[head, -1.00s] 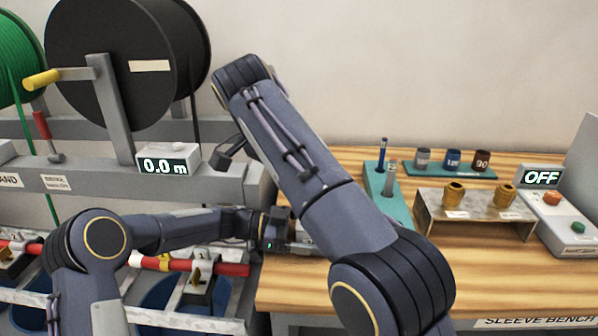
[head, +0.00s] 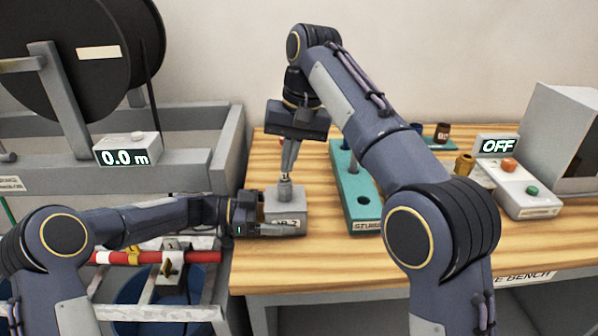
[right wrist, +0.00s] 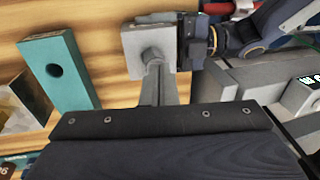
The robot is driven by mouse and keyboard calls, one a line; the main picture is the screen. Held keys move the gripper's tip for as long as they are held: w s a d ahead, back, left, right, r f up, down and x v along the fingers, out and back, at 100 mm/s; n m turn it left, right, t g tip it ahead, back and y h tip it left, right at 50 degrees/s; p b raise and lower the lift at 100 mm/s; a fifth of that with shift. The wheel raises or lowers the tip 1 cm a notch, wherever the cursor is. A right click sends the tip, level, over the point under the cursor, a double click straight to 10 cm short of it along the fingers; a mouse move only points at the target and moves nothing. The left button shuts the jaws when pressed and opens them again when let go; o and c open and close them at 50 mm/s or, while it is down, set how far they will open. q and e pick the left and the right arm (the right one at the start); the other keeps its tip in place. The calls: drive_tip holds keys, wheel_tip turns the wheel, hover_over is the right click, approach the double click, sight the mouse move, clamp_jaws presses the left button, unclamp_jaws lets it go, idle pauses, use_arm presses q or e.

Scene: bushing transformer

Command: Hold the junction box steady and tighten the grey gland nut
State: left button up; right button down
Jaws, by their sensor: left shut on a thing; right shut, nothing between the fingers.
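The junction box (head: 283,222) is a small grey block with a label on its front, at the left front of the wooden bench. The grey gland nut (head: 285,191) stands upright on its top. My left gripper (head: 266,227) is shut on the box from the left. My right gripper (head: 285,175) points down, shut and empty, with its tips right above the nut; whether they touch it I cannot tell. In the right wrist view, the box (right wrist: 130,42) and nut (right wrist: 150,56) show beyond the fingertips (right wrist: 153,68), with my left gripper (right wrist: 198,45) beside the box.
A teal stand (head: 355,190) with holes is right of the box. Brass and dark sleeves (head: 442,133) and a control box reading OFF (head: 525,195) stand further right. A cable-reel rack (head: 185,165) is at the left. Bench front is clear.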

sight(288, 185)
drive_tip(key=w+d+r+n+y, duration=0.3)
drive_tip(key=d+n+y, duration=0.3)
drive_tip(key=d, duration=0.5)
drive_tip(key=shift+n+h, duration=0.5)
drive_tip(key=shift+n, duration=0.2)
drive_tip(key=x, duration=0.3)
drive_tip(key=s+x, duration=0.1)
drive_tip(key=x, duration=0.3)
drive_tip(key=a+x, duration=0.1)
drive_tip(key=x, duration=0.2)
drive_tip(key=shift+s+a+r, duration=0.1)
drive_tip(key=shift+s+a, duration=0.05)
drive_tip(key=shift+a, duration=0.15)
drive_tip(key=shift+s+a, duration=0.2)
drive_tip(key=shift+a, duration=0.15)
drive_tip(key=shift+s+a+t, duration=0.15)
drive_tip(key=shift+t, duration=0.15)
drive_tip(key=shift+s+a+m, duration=0.25)
drive_tip(key=shift+m, duration=0.25)
drive_tip(key=shift+s+a+m+t, duration=0.15)
drive_tip(key=shift+m+t, duration=0.35)
